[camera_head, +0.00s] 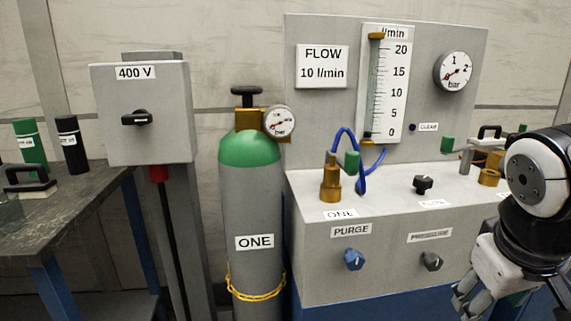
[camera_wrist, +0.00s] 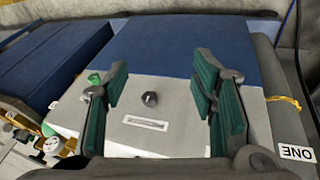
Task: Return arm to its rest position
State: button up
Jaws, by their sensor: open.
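My gripper (camera_head: 468,300) is at the lower right of the head view, in front of the right part of the grey panel bench (camera_head: 320,275). In the wrist view my gripper (camera_wrist: 163,95) shows two green-padded fingers spread wide apart with nothing between them. Behind the gap lie the bench's front face and a dark knob (camera_wrist: 150,99) above a white label. The fingers look apart from the knob. My wrist hides part of the bench's right end in the head view.
A green-topped cylinder (camera_head: 252,200) marked ONE stands left of the bench, with a yellow chain. Left are a 400 V box (camera_head: 160,95) and a dark worktable (camera_head: 60,205). A brass fitting (camera_head: 331,180) with a blue hose stands on the bench. Blue PURGE knob (camera_head: 354,259) protrudes in front.

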jog(key=s+a+f+g+y, duration=0.1)
jog(key=s+a+g+y, duration=0.2)
jog(key=s+a, duration=0.95)
notch_tip(320, 180, up, 27)
jog(key=d+t+p, duration=0.1)
jog(key=t+p, duration=0.3)
jog(key=p, duration=2.1)
jog(key=shift+s+d+r+p, duration=0.2)
jog(key=shift+s+d+p, duration=0.05)
jog(key=shift+p, duration=0.1)
